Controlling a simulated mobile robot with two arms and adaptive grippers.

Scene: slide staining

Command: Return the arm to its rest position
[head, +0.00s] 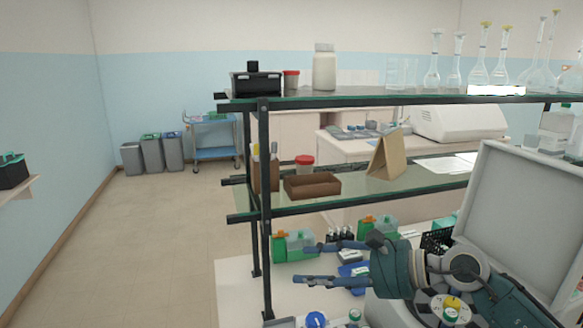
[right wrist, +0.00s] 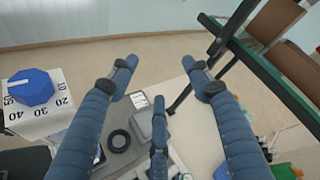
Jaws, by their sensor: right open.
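My right gripper (head: 303,265) is at the lower middle of the head view, with its blue-grey fingers spread and pointing left. It is open and empty, in front of the lower part of the glass shelf rack and above the white bench top (head: 238,290). In the right wrist view the open fingers of the right gripper (right wrist: 160,66) reach forward with nothing between them. My right arm comes in from the lower right corner of the head view. My left arm and left gripper are not in view.
The rack's upper shelf (head: 350,97) holds a jar (head: 324,67) and several glass flasks. Its lower shelf (head: 350,195) holds a brown tray (head: 312,186). Green-labelled containers (head: 295,246) stand behind the gripper. A large grey panel (head: 520,215) rises at the right. Open floor lies left.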

